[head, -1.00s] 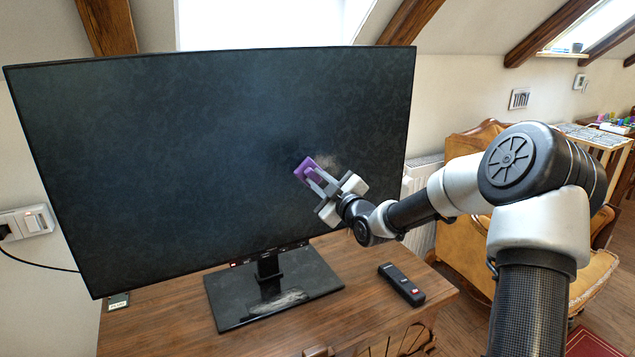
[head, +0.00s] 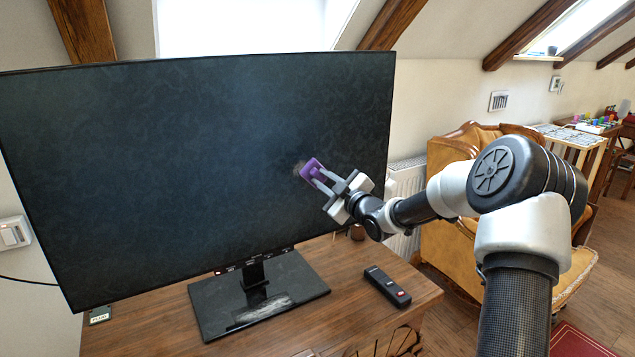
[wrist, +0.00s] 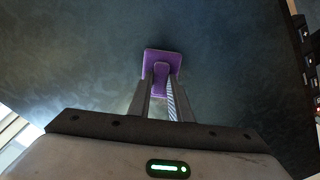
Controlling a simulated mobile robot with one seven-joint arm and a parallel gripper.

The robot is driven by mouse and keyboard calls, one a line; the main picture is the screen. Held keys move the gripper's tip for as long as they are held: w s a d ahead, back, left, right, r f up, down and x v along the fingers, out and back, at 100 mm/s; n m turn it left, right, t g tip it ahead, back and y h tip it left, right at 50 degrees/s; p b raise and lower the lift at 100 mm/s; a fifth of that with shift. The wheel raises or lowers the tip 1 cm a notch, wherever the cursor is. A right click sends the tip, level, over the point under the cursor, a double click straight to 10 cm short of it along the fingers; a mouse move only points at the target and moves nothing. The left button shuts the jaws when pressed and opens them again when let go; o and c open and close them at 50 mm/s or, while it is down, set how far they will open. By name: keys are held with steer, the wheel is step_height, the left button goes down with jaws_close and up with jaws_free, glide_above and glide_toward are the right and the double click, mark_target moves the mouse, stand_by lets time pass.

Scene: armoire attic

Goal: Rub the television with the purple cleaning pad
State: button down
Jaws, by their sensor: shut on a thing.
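The television (head: 180,150) is a large dark flat screen on a black stand, upright on the wooden desk; its dark surface fills most of the wrist view (wrist: 230,50). A brownish smudge (head: 298,168) shows on the screen at the pad's upper left edge. My gripper (head: 318,177) is shut on the purple cleaning pad (head: 311,166) and holds it in front of the right half of the screen. In the wrist view, the pad (wrist: 165,57) is between the fingertips, against or very close to the screen; I cannot tell if it touches.
A black remote (head: 387,286) lies on the desk (head: 345,310) right of the television stand (head: 215,308). A tan leather armchair (head: 445,245) and a white radiator (head: 405,180) stand to the right. A white wall socket (head: 12,233) is at the left.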

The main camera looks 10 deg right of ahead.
steer(key=d, duration=0.1)
steer(key=w+d, duration=0.1)
steer(key=d, duration=0.1)
steer(key=shift+w+d+f, duration=0.1)
steer(key=shift+w+d, duration=0.1)
steer(key=shift+d, duration=0.1)
